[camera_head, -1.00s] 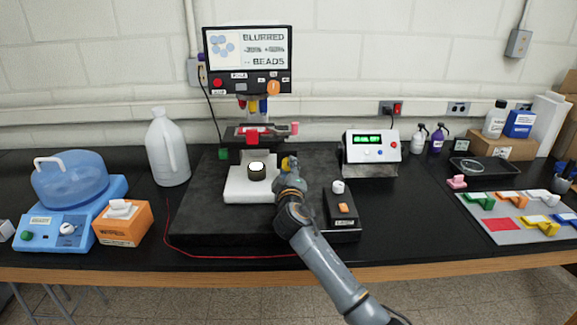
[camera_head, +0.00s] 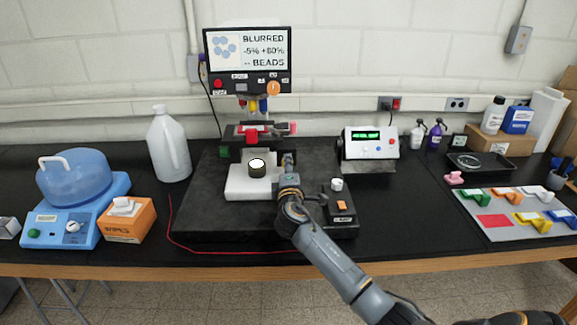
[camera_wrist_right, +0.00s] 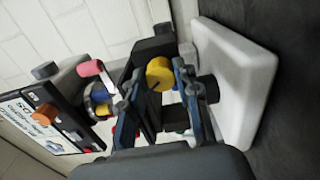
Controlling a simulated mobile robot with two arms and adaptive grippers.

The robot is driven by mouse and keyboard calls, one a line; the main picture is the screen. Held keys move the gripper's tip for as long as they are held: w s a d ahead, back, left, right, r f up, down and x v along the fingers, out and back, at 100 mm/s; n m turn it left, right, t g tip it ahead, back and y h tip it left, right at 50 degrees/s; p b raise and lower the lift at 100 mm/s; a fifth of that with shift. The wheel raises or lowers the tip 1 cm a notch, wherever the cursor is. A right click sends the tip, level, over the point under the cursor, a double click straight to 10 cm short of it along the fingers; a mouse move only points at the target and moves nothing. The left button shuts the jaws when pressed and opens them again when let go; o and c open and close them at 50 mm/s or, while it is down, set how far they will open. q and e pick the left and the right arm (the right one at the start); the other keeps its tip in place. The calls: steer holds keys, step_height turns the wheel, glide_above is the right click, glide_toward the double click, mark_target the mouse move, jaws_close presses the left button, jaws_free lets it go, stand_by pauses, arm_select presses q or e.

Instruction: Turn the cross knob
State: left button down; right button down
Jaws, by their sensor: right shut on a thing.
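The microscope (camera_head: 256,130) stands on a dark slab, with a red and pink part at its stage. A yellow knob with a dark line on its face (camera_wrist_right: 159,73) sits between the two fingers of my right gripper (camera_wrist_right: 158,98) in the wrist view. I take it as the cross knob. In the head view my right gripper (camera_head: 288,168) is at the right of the microscope and hides the knob. It is shut on the knob. The monitor (camera_head: 248,60) reads BLURRED, about -5% and +60%, and BEADS. My left gripper is not in view.
The white microscope base (camera_head: 240,192) lies left of my gripper, with a black round part (camera_head: 257,172) on it. A small black control box (camera_head: 340,208) stands close right of my arm. A meter with a green display (camera_head: 371,143) is farther right.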

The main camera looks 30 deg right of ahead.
stand_by(0.4)
steer(key=c, duration=1)
jaws_free()
steer(key=shift+a, duration=0.1)
steer(key=v, duration=1.2)
